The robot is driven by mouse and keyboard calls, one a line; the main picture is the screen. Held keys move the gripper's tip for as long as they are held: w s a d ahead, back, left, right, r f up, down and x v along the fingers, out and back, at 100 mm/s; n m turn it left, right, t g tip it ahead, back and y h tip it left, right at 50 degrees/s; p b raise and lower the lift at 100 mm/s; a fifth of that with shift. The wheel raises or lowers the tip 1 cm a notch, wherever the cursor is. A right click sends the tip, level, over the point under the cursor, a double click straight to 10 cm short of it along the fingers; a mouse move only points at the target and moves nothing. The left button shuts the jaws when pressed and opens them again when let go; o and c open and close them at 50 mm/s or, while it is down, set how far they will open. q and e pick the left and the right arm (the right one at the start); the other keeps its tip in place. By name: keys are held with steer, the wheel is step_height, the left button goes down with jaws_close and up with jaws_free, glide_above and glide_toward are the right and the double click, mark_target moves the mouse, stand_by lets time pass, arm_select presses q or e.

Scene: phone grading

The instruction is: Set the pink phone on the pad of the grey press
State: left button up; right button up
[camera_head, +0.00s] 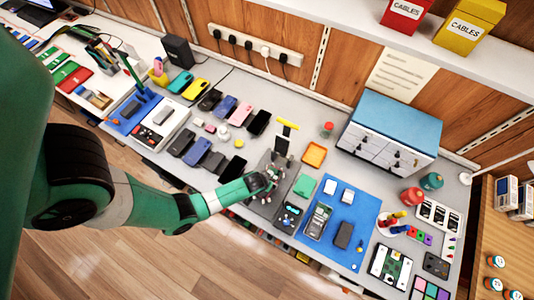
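A pinkish-mauve phone (240,114) lies on the grey bench in the back row of phones, between a purple-blue phone (226,106) and a black phone (259,122). What looks like the grey press, with a yellow handle (287,125) on a dark post, stands mid-bench. A dark grey base (262,208) lies in front of it; its pad cannot be made out. My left gripper (271,180) is over this base, in front of the post, well right of and nearer than the pinkish phone. Its fingers are too small and dark to tell open from shut. My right gripper is not in view.
Several dark and blue phones (196,152) lie left of my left gripper. A blue mat (340,222) with devices on it lies to the right. An orange tray (314,154) and a blue-topped drawer cabinet (392,117) stand behind the mat.

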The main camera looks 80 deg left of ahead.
arm_select(q)
steer(key=shift+f, duration=0.1)
stand_by(0.4)
steer(key=o, duration=1.2)
steer(key=shift+o, duration=0.2)
steer(key=shift+r, duration=0.2)
steer(key=shift+r+p, duration=0.45)
steer(key=shift+p, duration=0.15)
step_height(320, 180, up, 7)
steer(key=p, duration=0.6)
steer(key=shift+p, duration=0.4)
